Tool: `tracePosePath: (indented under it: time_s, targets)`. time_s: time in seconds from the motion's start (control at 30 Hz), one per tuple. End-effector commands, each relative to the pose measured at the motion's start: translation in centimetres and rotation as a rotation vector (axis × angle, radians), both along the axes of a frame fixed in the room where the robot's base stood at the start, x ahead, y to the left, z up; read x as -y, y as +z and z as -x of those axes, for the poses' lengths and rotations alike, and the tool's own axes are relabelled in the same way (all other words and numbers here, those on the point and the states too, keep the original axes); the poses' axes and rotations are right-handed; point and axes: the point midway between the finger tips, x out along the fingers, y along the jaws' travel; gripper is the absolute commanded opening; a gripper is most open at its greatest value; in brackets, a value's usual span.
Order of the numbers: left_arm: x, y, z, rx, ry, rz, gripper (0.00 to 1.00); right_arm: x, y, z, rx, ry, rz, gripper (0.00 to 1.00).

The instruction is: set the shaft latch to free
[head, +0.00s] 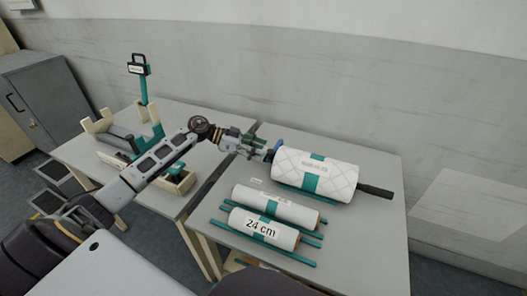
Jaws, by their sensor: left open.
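On the left table a cream and teal stand (150,118) has a teal post topped by a dark padlock-shaped piece (138,65) with a white label. I cannot tell which part is the shaft latch. My left arm hides part of the stand. My right gripper is not in view.
Two smaller white rolls, a middle one (290,210) and a front one marked 24 cm (282,236), lie on teal rails on the right grey table (375,245). A grey cabinet (45,100) stands at the far left. A wall is behind both tables.

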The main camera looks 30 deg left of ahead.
Motion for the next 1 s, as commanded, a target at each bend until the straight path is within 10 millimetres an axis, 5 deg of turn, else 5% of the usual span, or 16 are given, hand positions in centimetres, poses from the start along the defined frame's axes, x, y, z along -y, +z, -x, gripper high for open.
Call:
tracePosePath:
  time_s: [0.67, 1.0]
  targets:
    - [1.8, -0.8, -0.9, 0.000, 0.000, -0.001, 0.47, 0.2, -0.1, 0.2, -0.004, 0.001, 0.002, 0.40]
    - [1.8, -0.8, -0.9, 0.001, 0.000, 0.000, 0.04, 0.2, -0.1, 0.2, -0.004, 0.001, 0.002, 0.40]
